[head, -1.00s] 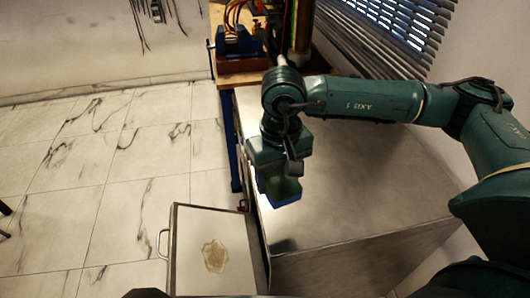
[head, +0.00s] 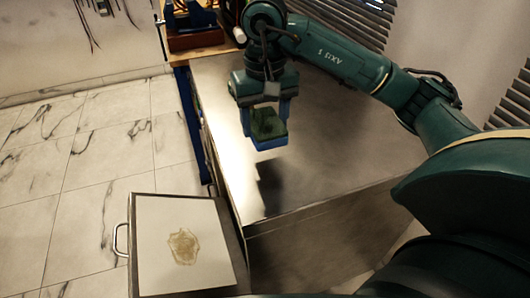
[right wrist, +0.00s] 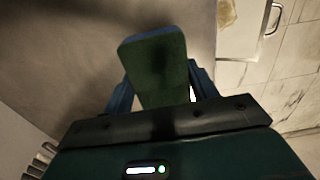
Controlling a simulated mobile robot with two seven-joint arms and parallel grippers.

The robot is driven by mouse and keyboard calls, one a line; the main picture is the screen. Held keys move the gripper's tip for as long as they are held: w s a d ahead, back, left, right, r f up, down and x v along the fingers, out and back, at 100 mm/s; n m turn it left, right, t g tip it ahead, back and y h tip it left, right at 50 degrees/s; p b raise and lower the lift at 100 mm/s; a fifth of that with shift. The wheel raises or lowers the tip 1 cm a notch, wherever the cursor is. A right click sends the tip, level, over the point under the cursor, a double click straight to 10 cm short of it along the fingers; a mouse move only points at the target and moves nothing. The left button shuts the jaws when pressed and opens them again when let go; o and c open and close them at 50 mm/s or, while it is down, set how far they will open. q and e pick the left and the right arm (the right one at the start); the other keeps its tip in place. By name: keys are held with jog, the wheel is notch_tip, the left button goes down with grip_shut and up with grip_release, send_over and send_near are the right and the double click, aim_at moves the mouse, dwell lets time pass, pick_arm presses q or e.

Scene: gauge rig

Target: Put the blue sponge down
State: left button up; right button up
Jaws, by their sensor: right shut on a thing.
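The blue sponge (head: 270,142) with a dark green face is held between the fingers of my right gripper (head: 268,118). In the head view it hangs above the metal cabinet top, with a dark shadow on the metal below it. The right wrist view shows the sponge (right wrist: 158,68), green face toward the camera and a blue edge, gripped between blue fingers. The cabinet top (head: 325,150) is bare brushed metal. My left gripper is not in view.
A wooden bench (head: 195,52) with blue equipment stands behind. Window blinds are at the upper right. The cabinet top has wide free room.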

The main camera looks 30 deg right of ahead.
aim_at(265, 156)
jog(key=shift+f, duration=3.1)
jog(key=shift+f, duration=0.15)
jog(key=o, duration=0.9)
notch_tip(265, 156, up, 12)
jog(key=shift+r+p, duration=0.15)
jog(key=shift+p, duration=0.6)
